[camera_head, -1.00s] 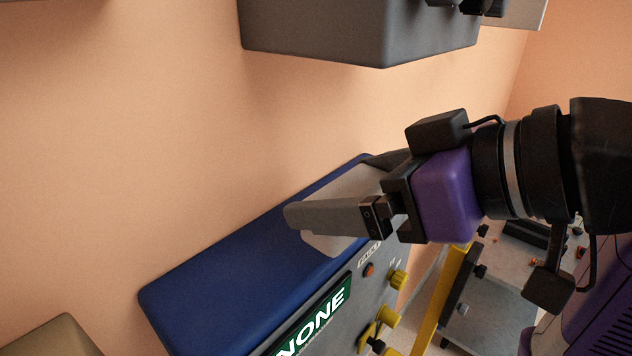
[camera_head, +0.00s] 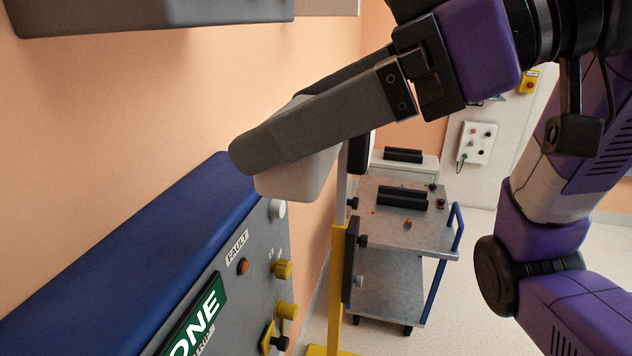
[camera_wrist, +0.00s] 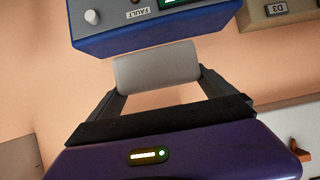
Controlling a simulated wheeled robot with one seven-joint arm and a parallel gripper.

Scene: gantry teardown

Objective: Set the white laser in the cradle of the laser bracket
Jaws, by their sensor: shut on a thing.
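The white laser (camera_head: 300,182), a pale block with rounded edges, is held between the fingers of my gripper (camera_head: 268,150). In the head view the near grey finger covers much of it. In the wrist view the laser (camera_wrist: 157,79) spans the gap between both fingers, crosswise. It is in the air in front of the blue-topped grey cabinet, near its right end in the head view. I cannot make out for certain which part is the laser bracket or its cradle.
The blue-topped cabinet (camera_head: 130,255) with knobs and a green sign stands at lower left. A yellow post (camera_head: 338,275) stands beside it. A grey trolley (camera_head: 375,222) with a blue handle carries black blocks. A grey wall box (camera_head: 150,15) hangs at upper left. Pale floor is open at right.

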